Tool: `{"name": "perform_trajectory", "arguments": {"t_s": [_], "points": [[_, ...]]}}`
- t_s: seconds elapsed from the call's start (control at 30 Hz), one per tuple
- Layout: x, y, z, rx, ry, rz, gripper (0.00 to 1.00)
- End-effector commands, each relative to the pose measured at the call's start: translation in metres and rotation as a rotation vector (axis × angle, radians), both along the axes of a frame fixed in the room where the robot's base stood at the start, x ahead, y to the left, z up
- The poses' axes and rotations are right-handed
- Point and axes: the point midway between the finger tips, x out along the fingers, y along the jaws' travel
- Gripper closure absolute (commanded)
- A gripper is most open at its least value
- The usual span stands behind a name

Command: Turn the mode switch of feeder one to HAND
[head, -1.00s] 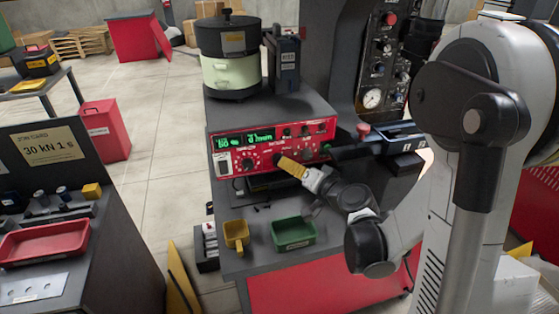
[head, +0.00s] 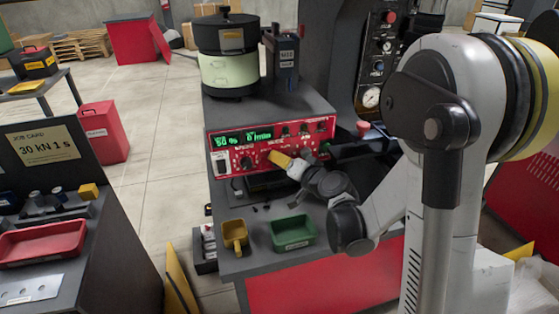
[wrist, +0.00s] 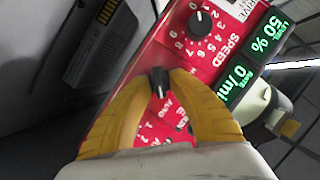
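The red control panel (head: 225,143) of the feeder is on the front of the dark cabinet; it also fills the middle of the wrist view (wrist: 185,50). A small black mode switch (wrist: 159,82) sits between my fingertips, with small white labels below it, one seeming to read AUTO. My gripper (wrist: 160,76) has yellow fingers closed in on both sides of this switch, apparently touching it. In the head view my gripper (head: 272,156) is at the panel front and covers the switch. I cannot tell which label the switch points to.
The SPEED knob (wrist: 200,22) and green displays (wrist: 232,83) reading 50 % and 0 /min lie close by. More knobs (head: 304,128) are on the panel's right. A green tray (head: 293,232) and yellow bin (head: 235,235) stand below. The feeder bowl (head: 228,70) is on top.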

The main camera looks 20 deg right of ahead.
Motion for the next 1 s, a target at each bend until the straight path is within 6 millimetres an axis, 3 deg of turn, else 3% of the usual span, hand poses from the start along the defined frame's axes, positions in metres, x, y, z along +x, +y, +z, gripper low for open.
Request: {"name": "perform_trajectory", "arguments": {"t_s": [0.47,1.0], "points": [[0.0004,0.0012,0.0007,-0.089,0.001,0.002,1.0],[0.0008,0.0041,0.0015,-0.555,-0.002,0.003,1.0]]}}
